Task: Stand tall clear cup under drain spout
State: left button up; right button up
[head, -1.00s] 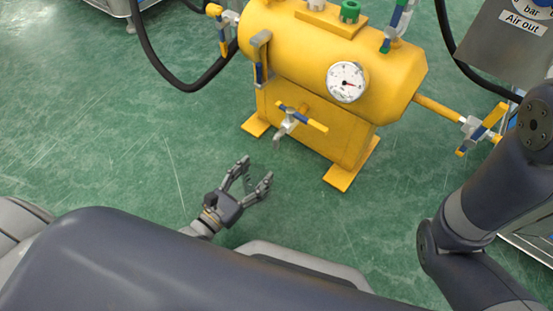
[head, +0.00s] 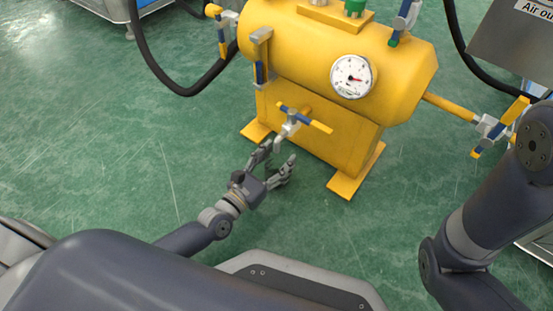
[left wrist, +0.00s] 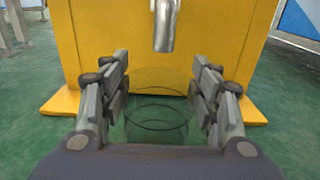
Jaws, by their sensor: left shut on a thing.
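The tall clear cup (left wrist: 157,100) shows faintly in the left wrist view as a transparent cylinder with dark rings. My left gripper (left wrist: 160,95) is shut on it, one finger pad on each side. The drain spout (left wrist: 164,27) points down above and beyond the cup's rim. In the head view the left gripper (head: 277,163) is low in front of the yellow tank (head: 335,65), close to the drain valve (head: 293,122); the cup is too clear to make out there. Whether the cup's base touches the floor cannot be told. My right gripper is out of view.
The tank stands on yellow feet (head: 345,183) with a gauge (head: 352,76) on its front. Black hoses (head: 140,55) run at its left and right. A grey panel (head: 510,50) stands at the right. Green floor (head: 130,150) left of the tank is free.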

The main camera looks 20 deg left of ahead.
pick_arm(q)
jog(key=shift+f, duration=0.1)
jog(key=o, duration=0.9)
